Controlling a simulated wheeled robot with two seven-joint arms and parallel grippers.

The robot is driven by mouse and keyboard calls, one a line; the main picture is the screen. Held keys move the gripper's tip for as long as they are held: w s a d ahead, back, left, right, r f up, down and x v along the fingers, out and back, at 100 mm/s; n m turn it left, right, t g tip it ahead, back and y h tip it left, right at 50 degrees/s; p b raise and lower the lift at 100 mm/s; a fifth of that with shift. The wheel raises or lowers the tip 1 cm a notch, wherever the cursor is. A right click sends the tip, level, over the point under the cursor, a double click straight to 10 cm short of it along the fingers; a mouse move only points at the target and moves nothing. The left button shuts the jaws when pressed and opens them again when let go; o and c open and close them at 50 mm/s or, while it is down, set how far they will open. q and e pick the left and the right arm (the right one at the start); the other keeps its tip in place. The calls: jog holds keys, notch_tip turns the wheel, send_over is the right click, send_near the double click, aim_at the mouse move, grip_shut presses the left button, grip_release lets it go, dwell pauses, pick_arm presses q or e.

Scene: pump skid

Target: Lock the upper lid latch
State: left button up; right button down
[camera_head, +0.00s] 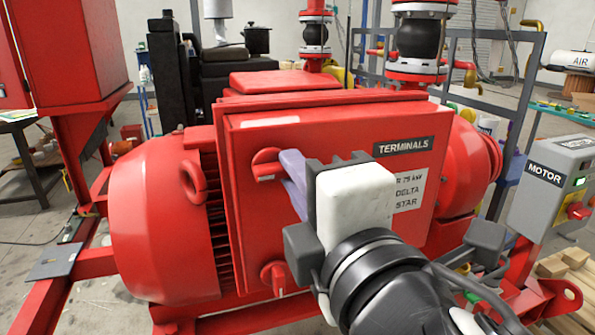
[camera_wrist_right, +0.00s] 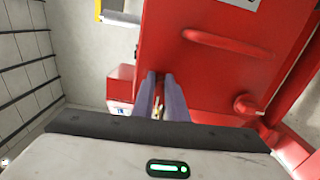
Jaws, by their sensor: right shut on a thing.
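The upper lid latch (camera_head: 264,158) is a red round knob with a short handle at the left of the red terminal box lid (camera_head: 335,130). Its handle points right, roughly level. My right gripper (camera_head: 287,160) is shut on this latch, its purple fingers at the handle's right end. In the right wrist view the two fingers (camera_wrist_right: 163,85) are close together at a red part, and the grip itself is partly hidden. The lower latch (camera_head: 272,278) sits below, its handle pointing roughly down. My left gripper is not in view.
The red motor (camera_head: 160,225) bulges out left of the box, with a lifting eye (camera_head: 193,180) near the lid. A grey MOTOR control box (camera_head: 550,190) stands at the right. Pipes and valves (camera_head: 420,40) rise behind. Open floor shows at the lower left.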

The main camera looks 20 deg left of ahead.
jog(key=shift+f+m, duration=0.1)
jog(key=shift+m, duration=0.3)
jog(key=c, duration=1.8)
grip_release()
jog(key=shift+o, duration=0.2)
jog(key=shift+s, duration=0.1)
